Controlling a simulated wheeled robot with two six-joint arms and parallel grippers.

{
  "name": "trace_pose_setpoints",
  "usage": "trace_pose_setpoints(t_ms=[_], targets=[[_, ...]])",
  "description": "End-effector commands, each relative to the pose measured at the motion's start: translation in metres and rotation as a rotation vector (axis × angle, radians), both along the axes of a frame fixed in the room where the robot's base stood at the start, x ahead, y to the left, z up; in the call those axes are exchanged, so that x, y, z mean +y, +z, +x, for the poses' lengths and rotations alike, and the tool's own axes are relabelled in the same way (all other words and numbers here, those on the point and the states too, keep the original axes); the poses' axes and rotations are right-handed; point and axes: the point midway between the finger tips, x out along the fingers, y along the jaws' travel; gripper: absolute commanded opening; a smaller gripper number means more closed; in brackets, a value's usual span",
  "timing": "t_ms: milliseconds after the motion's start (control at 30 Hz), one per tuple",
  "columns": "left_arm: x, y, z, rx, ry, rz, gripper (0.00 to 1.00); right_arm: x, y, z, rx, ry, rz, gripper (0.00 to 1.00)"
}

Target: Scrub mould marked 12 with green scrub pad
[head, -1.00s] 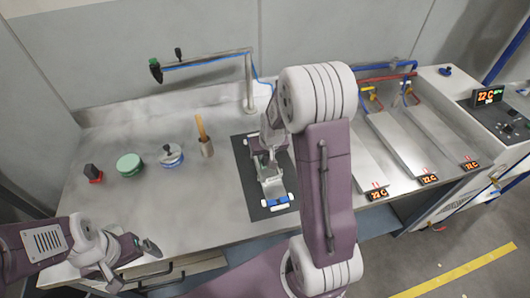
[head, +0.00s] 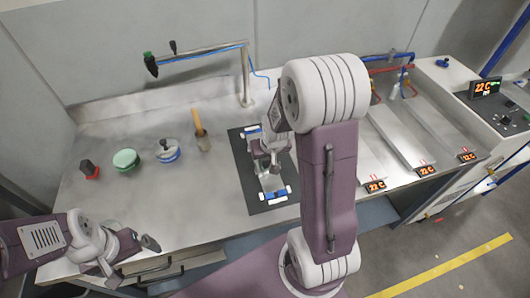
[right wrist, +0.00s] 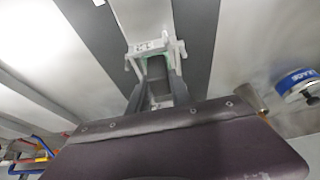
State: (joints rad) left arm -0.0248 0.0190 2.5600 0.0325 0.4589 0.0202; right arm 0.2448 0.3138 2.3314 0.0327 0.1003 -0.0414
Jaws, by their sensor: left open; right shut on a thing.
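The mould (head: 274,192), a pale metal piece with blue-and-white ends, lies on a dark mat (head: 241,170) on the counter. It also shows in the right wrist view (right wrist: 150,46); its number is not readable. My right gripper (head: 268,165) is over the middle of the mould, shut on a mostly hidden thing. A green edge (right wrist: 141,70) shows at its fingertips in the right wrist view, which I take for the green scrub pad; whether it touches the mould I cannot tell. My left gripper (head: 147,250) is open and empty over the counter's front edge.
Left of the mat stand a wooden-handled tool (head: 199,128), a blue-and-white round thing (head: 167,151), a green round thing (head: 126,160) and a red-based black thing (head: 89,170). A tap (head: 246,75) stands behind. Metal troughs with displays (head: 400,140) are at right.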

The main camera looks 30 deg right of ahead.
Motion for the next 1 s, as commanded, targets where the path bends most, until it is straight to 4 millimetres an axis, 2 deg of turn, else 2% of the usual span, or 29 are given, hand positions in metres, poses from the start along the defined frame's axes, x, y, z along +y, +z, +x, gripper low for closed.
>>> trace_pose_setpoints(t_ms=[333,633,1000], targets=[[0.0,0.0,0.0,0.0,0.0,0.0,1.0,0.001,-0.001,-0.002,0.002,0.0,0.0,0.0],[0.0,0.006,0.0,0.0,0.0,0.0,1.0,-0.004,0.002,0.018,0.001,-0.001,0.001,0.0],[0.0,0.007,0.0,0.0,0.0,0.0,1.0,-0.005,0.001,0.022,0.001,-0.001,0.001,0.0]])
